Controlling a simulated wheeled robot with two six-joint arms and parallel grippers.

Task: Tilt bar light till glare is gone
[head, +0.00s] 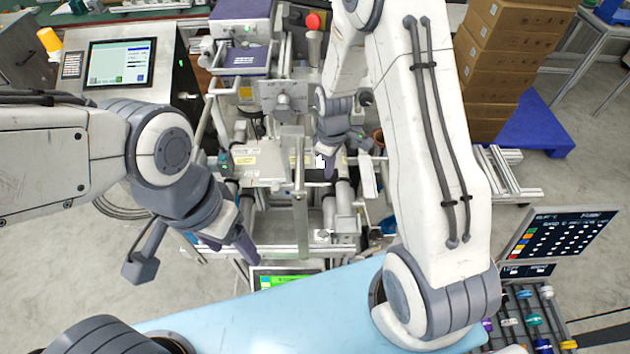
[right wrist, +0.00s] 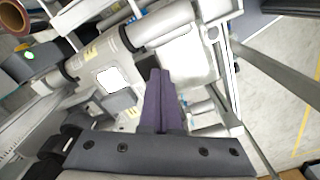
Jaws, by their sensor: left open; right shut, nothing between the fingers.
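My right gripper (head: 328,168) reaches down over the middle of the machine, its purple fingers shut together and empty. In the right wrist view the fingers (right wrist: 160,100) point at the machine's pale plates and rollers. A bright white patch (right wrist: 111,79) lies on a grey plate left of the fingertips; a small white patch (head: 320,161) also shows beside the gripper in the head view. I cannot tell whether these patches are glare or a label. I cannot pick out the bar light with certainty. My left gripper (head: 228,243) is open and empty at the machine's front left.
A screen console (head: 120,62) stands at the left. A light-blue surface (head: 250,320) lies in front. A monitor (head: 560,235) and a rack of coloured rolls (head: 530,315) are at the right. Stacked cartons (head: 505,60) stand behind. A red knob (head: 313,21) tops the machine.

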